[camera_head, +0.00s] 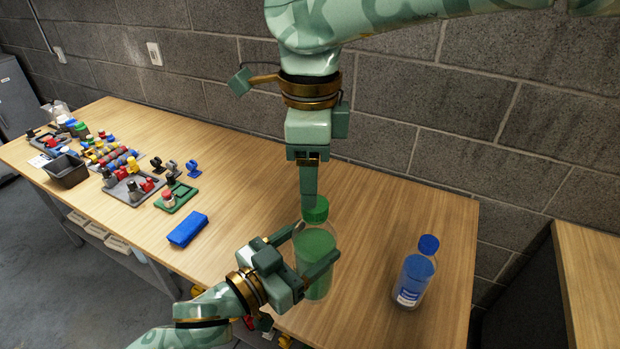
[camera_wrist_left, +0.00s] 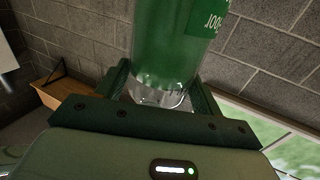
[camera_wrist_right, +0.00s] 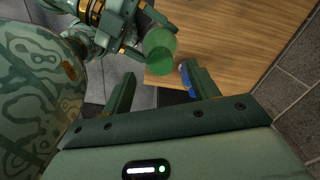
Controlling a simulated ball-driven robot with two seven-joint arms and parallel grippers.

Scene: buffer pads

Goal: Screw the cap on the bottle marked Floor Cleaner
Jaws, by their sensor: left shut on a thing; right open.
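A clear bottle with green liquid (camera_head: 315,262) is upright in my left gripper (camera_head: 318,268), which is shut around its body near the table's front edge. In the left wrist view, its green label (camera_wrist_left: 208,18) shows part of a word, upside down and cut off. A green cap (camera_head: 315,211) sits at the bottle's top; I cannot tell how tightly. It also shows in the right wrist view (camera_wrist_right: 160,40). My right gripper (camera_head: 309,200) points down just above the cap. Its fingers (camera_wrist_right: 157,88) are open with nothing held between them.
A second bottle with blue liquid (camera_head: 414,278) and a blue cap (camera_head: 428,244) stands on the table to the right. A blue case (camera_head: 188,229), a dark bin (camera_head: 66,171) and several coloured parts are at the left. A block wall (camera_head: 440,120) runs behind.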

